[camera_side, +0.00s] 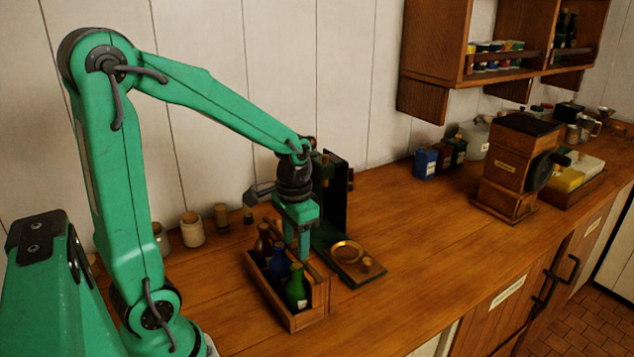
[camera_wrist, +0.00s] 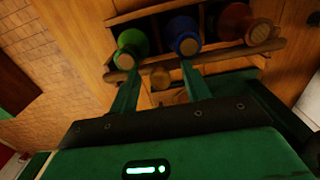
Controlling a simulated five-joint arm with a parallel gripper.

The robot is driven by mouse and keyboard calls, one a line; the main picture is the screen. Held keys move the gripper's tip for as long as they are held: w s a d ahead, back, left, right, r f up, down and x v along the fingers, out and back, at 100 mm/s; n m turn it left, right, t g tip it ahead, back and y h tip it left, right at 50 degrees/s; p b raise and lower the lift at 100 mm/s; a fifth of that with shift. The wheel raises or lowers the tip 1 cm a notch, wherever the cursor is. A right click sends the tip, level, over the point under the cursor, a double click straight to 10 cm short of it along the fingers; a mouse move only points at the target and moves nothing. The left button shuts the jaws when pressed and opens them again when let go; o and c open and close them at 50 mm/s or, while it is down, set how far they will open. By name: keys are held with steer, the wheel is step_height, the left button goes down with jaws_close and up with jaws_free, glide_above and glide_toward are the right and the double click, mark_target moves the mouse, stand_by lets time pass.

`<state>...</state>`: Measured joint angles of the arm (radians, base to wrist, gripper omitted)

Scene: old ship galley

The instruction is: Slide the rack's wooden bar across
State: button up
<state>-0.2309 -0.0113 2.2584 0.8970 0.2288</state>
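The wooden rack (camera_side: 290,321) stands on the counter, holding a green bottle (camera_side: 297,291), a blue bottle (camera_side: 279,266) and a brown bottle (camera_side: 263,243) in a row. In the wrist view, the wooden bar (camera_wrist: 228,54) runs along the rack's near side, in front of the bottles. A round wooden knob (camera_wrist: 160,78) shows beside the bar. My gripper (camera_side: 304,254) points down at the rack's right side. In the wrist view, my gripper (camera_wrist: 158,71) is open, one finger on each side of the knob, with gaps on both sides. The bar is mostly hidden in the side view.
A dark green upright stand (camera_side: 331,195) with a base carrying a brass ring (camera_side: 347,251) is close to the right of my gripper. Several corked jars (camera_side: 192,230) stand behind the rack. A wooden grinder box (camera_side: 511,165) is farther right. The counter between is clear.

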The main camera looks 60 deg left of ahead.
steer(key=shift+r, duration=0.15)
steer(key=shift+r, duration=3.35)
steer(key=s+d+r+t, duration=0.4)
steer(key=s+d+t, duration=0.1)
steer(key=s+d, duration=0.2)
steer(key=shift+s+t, duration=0.3)
